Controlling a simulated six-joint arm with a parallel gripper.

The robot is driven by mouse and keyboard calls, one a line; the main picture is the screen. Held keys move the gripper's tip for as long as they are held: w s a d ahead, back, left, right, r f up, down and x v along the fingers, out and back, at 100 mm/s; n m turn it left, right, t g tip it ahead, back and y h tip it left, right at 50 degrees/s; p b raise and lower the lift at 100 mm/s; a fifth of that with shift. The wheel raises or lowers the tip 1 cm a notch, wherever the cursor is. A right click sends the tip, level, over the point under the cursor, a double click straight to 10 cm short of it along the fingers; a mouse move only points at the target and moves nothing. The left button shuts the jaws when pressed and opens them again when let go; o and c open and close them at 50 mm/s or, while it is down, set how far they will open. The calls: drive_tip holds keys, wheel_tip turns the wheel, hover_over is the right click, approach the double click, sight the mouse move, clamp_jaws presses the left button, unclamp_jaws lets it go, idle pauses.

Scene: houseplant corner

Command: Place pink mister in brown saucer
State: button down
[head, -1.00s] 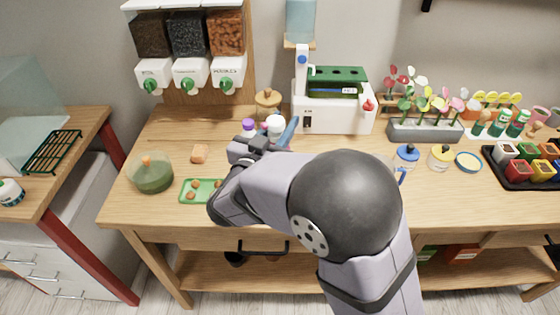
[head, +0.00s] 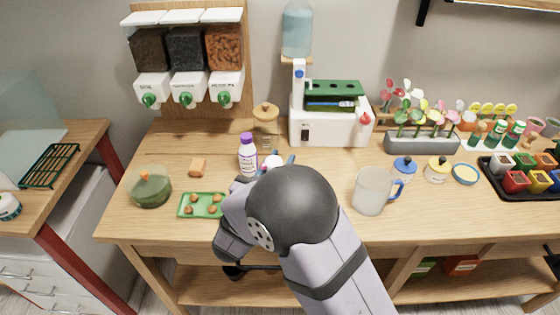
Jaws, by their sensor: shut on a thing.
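I cannot make out the pink mister or the brown saucer in the head view. My own arm covers the middle front of the table, and my gripper is hidden behind it. A white bottle with a purple cap (head: 248,158) stands upright just left of my arm. A white and blue thing (head: 274,161) shows only in part above the arm's dark round joint, and I cannot tell what it is.
A clear mug (head: 370,192) with a blue handle stands right of my arm. A green tray (head: 190,213) with small orange pieces, an orange block (head: 198,167) and a green bowl (head: 150,190) are at left. A white machine (head: 325,128) stands behind. Some table between is bare.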

drive_tip(key=shift+f, duration=0.1)
drive_tip(key=c, duration=1.4)
unclamp_jaws()
drive_tip(key=shift+o, duration=0.2)
drive_tip(key=b+v, duration=0.2)
drive_tip(key=v, duration=1)
